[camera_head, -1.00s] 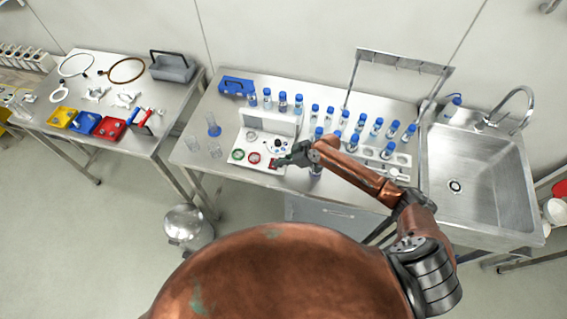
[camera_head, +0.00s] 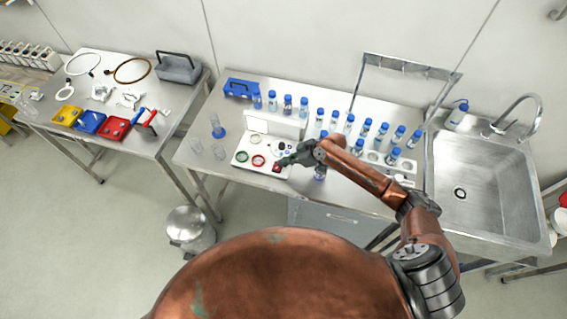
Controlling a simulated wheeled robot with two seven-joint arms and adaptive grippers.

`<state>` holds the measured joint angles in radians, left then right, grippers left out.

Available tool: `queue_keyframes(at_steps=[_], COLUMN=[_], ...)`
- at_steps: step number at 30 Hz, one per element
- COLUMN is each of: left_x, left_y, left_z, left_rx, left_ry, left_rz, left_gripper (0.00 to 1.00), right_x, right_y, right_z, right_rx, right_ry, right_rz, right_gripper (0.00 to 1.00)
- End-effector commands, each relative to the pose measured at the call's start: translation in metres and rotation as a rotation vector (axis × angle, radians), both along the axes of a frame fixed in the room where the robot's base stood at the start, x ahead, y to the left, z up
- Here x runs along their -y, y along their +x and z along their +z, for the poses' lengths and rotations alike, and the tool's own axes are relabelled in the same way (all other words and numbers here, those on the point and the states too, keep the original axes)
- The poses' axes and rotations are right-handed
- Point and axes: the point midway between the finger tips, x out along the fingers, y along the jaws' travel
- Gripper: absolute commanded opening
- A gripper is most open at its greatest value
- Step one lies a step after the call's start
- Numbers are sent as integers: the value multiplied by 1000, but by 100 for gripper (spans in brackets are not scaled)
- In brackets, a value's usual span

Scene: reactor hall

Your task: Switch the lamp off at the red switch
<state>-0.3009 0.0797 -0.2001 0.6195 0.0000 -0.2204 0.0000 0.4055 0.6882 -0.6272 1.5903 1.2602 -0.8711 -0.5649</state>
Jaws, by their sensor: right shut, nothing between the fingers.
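A white panel (camera_head: 246,166) with round and square controls lies on the middle steel table. It carries a green ring (camera_head: 241,157), a red ring (camera_head: 258,161) and a small red switch (camera_head: 277,168) at its right front corner. My right gripper (camera_head: 283,163) is shut and empty, with its fingertips at the red switch; whether they touch it I cannot tell. The lamp and its state cannot be made out clearly. My left gripper is not in view.
Several blue-capped bottles (camera_head: 366,128) stand right of and behind the panel. Clear glassware (camera_head: 219,152) stands to its left. A blue box (camera_head: 241,88) is at the back. A sink (camera_head: 478,190) is at the right. A side table (camera_head: 150,95) stands at the left.

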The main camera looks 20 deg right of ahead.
Motion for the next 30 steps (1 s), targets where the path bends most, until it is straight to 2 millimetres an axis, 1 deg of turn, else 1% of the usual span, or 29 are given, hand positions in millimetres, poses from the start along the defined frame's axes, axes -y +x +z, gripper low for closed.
queue_keyframes(at_steps=[1, 5, 6, 9, 15, 18, 24, 30], left_x=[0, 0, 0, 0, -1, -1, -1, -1], left_y=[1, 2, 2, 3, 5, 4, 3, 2], left_z=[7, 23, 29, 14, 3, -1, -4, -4], left_rx=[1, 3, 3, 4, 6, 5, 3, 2], left_ry=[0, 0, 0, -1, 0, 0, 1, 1], left_rz=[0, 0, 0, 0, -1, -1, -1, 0], left_gripper=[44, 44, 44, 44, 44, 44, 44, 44], right_x=[1, 4, 4, 23, 50, 60, 69, 70], right_y=[1, 3, 4, -3, -16, -20, -24, -25], right_z=[10, 33, 42, 50, 79, 91, 103, 105], right_rx=[2, 2, 3, 4, 2, 3, 2, 2], right_ry=[0, -1, -2, -5, -4, -2, 0, 0], right_rz=[-1, 0, -1, -2, -3, -2, -1, -1], right_gripper=[0, 0, 0, 0, 0, 0, 0, 0])
